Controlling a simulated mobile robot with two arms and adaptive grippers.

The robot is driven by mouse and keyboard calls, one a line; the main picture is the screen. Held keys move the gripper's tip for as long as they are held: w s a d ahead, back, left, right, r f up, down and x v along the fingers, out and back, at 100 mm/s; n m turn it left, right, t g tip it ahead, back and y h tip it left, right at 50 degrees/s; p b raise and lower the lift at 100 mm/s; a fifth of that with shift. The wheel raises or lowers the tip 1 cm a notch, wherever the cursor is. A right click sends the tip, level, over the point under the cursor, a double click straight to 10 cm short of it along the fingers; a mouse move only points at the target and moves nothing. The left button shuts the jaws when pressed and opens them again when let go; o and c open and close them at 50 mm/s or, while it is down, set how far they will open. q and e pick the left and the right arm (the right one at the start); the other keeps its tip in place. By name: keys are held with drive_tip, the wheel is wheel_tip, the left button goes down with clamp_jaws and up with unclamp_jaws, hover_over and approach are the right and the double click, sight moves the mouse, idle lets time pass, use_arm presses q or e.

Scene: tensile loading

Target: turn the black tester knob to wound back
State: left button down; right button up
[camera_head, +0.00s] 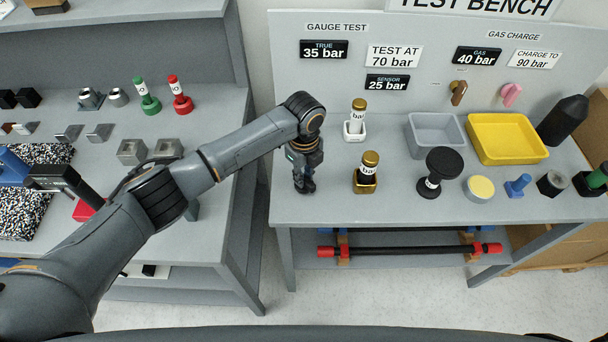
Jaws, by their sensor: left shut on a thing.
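My left gripper (305,186) points down at the left end of the test bench (330,205). It is shut on a small dark thing that its fingers mostly hide. I cannot tell whether this is the tester knob. A large round black knob (445,163) on a short stem with a white label stands further right on the bench, well apart from the gripper. A gold-capped bottle (370,160) stands in a gold holder between them. Another gold-capped bottle (358,106) stands in a white holder behind it. My right gripper is out of view.
A grey tray (408,122) and a yellow tray (545,155) stand at the back of the bench. A yellow-topped round piece (481,188) and a blue piece (517,186) are right of the black knob. The left table (110,180) holds several small parts; a gap separates it from the bench.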

use_arm(q)
drive_tip(key=m+b, duration=0.1)
drive_tip(key=m, duration=0.3)
drive_tip(key=shift+f+m, duration=0.1)
drive_tip(key=shift+m, duration=0.2)
drive_tip(key=shift+m+b, duration=0.45)
drive_tip(key=shift+m, duration=1.45)
drive_tip(key=c, duration=1.3)
unclamp_jaws()
